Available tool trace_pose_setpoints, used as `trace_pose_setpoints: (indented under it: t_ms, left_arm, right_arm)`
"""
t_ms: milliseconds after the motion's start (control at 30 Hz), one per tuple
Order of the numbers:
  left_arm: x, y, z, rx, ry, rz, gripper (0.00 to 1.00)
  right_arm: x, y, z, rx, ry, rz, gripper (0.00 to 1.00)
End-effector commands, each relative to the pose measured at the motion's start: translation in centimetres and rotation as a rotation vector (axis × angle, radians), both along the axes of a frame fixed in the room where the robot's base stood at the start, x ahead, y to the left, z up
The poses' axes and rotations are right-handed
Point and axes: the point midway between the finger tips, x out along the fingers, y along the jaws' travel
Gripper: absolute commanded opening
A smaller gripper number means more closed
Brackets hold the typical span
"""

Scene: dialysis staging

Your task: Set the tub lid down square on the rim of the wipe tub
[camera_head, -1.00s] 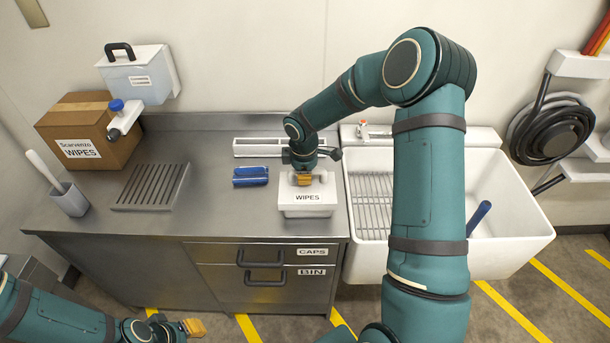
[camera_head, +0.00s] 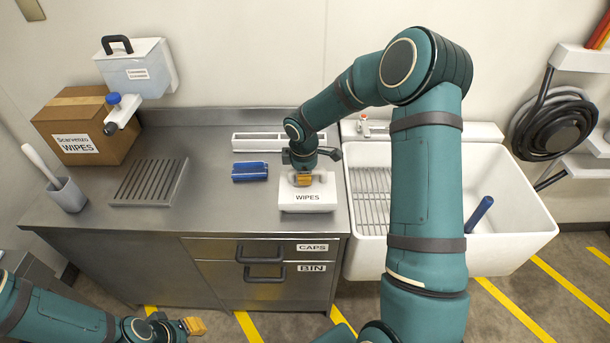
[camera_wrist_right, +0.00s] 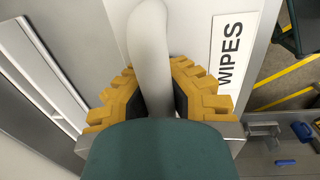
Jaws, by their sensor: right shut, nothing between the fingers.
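The white wipe tub (camera_head: 308,208), labelled WIPES, stands near the right end of the steel counter. The pale tub lid (camera_head: 322,185) appears to lie on top of it, largely under my right gripper (camera_head: 304,181). I cannot tell whether it sits square on the rim. In the right wrist view a rounded grey handle (camera_wrist_right: 152,50) runs up between the yellow fingers of my right gripper (camera_wrist_right: 155,95); the gripper is shut with nothing held. The WIPES label (camera_wrist_right: 229,55) shows to the right there. My left gripper (camera_head: 195,326) is low at the left, away from the tub; its opening is unclear.
A blue item (camera_head: 250,171) lies left of the tub, and a white narrow tray (camera_head: 272,141) lies behind it. The sink (camera_head: 508,225) adjoins at the right. A slatted rack (camera_head: 149,183), a cardboard box (camera_head: 88,125) and a brush holder (camera_head: 67,196) are at the left.

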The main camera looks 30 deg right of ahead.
Motion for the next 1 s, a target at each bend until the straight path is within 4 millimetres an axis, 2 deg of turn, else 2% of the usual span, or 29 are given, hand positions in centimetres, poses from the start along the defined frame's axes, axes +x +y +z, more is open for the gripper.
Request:
trace_pose_setpoints:
  t_ms: [467,600,867,1000]
  left_arm:
    - [0.0,0.0,-0.3,0.0,0.0,0.0,0.3]
    - [0.0,0.0,-0.3,0.0,0.0,0.0,0.3]
    - [0.0,0.0,-0.3,0.0,0.0,0.0,0.3]
    - [0.0,0.0,-0.3,0.0,0.0,0.0,0.3]
  right_arm:
    - [0.0,0.0,-0.5,0.0,0.0,0.0,0.0]
    - [0.0,0.0,-0.5,0.001,0.001,0.0,0.39]
    - [-0.1,0.0,-0.5,0.001,0.002,0.0,0.39]
    - [0.0,0.1,0.6,-0.001,-0.002,0.0,0.39]
